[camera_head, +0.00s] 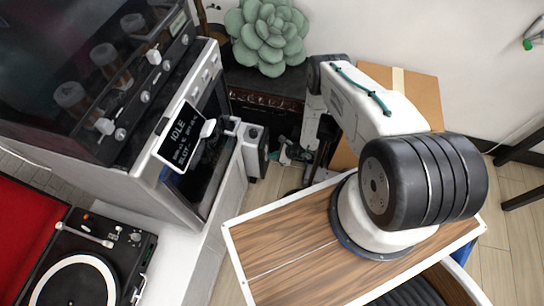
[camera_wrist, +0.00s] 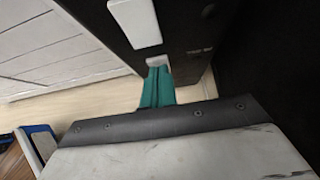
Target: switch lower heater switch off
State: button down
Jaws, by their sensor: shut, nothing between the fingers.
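The heater (camera_head: 255,150) seems to be the narrow dark and pale box beside the cabinet in the head view. Its dark panel (camera_wrist: 190,25) fills the upper middle of the wrist view. A pale rocker switch (camera_wrist: 134,20) is on it. A smaller pale patch, seemingly the lower switch (camera_wrist: 154,60), lies just beyond my fingertips and is partly hidden by them. My gripper (camera_wrist: 157,75) has teal fingers, shut and empty, close to that patch; I cannot tell whether they touch. In the head view my gripper (camera_head: 290,154) is small, right of the heater.
A dark-fronted cabinet with knobs (camera_head: 120,70) and a small "IDLE" display (camera_head: 182,138) stand at left. A turntable (camera_head: 80,270) is at lower left. A succulent plant (camera_head: 268,35) stands behind. A cardboard panel (camera_head: 420,95) leans on the wall.

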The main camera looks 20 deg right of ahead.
jog(key=shift+r, duration=0.75)
jog(key=v, duration=1.3)
jog(key=shift+d, duration=0.15)
